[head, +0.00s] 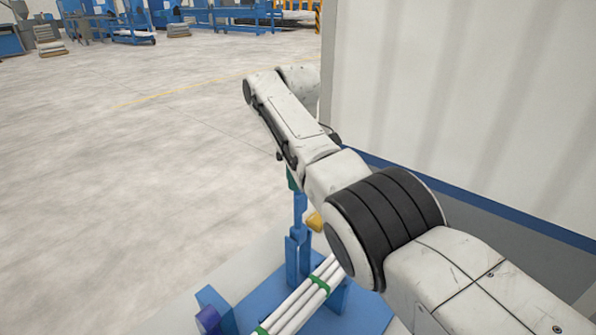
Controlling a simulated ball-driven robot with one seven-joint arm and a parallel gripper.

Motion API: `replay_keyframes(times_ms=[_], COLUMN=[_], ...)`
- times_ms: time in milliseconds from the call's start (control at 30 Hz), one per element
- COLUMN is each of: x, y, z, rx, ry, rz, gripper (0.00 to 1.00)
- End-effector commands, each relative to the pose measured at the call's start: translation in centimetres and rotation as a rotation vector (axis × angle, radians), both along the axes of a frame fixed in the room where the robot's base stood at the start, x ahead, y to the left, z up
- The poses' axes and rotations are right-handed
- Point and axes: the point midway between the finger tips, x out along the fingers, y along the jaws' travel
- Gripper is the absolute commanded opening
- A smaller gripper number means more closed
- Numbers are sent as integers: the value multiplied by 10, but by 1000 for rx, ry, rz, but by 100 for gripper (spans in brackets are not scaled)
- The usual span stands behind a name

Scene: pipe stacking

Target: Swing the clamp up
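White pipes (302,298) lie side by side on a blue stand (262,305) low in the head view, with green bands (320,284) around them. A narrow blue upright piece (299,212), which may be the clamp, rises at the far end of the pipes. A green part (292,180) shows at its top, partly behind my arm. A small yellow-orange piece (315,221) sits just right of the upright. My white arm crosses above the pipes and covers part of the stand. My gripper is not visible; whether it touches the clamp cannot be seen.
A blue round-ended part (209,318) stands at the stand's left edge. A large pale wall panel (460,100) with a blue strip is close on the right. Open concrete floor (120,170) lies on the left. Blue workbenches (235,14) are far back.

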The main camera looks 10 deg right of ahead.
Motion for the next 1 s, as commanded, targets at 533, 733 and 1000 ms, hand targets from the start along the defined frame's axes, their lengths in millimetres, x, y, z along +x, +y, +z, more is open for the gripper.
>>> replay_keyframes(times_ms=[533, 733, 1000], x=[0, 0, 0], y=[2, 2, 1], z=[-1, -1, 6], rx=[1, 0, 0], ry=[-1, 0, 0], rz=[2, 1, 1], gripper=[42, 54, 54])
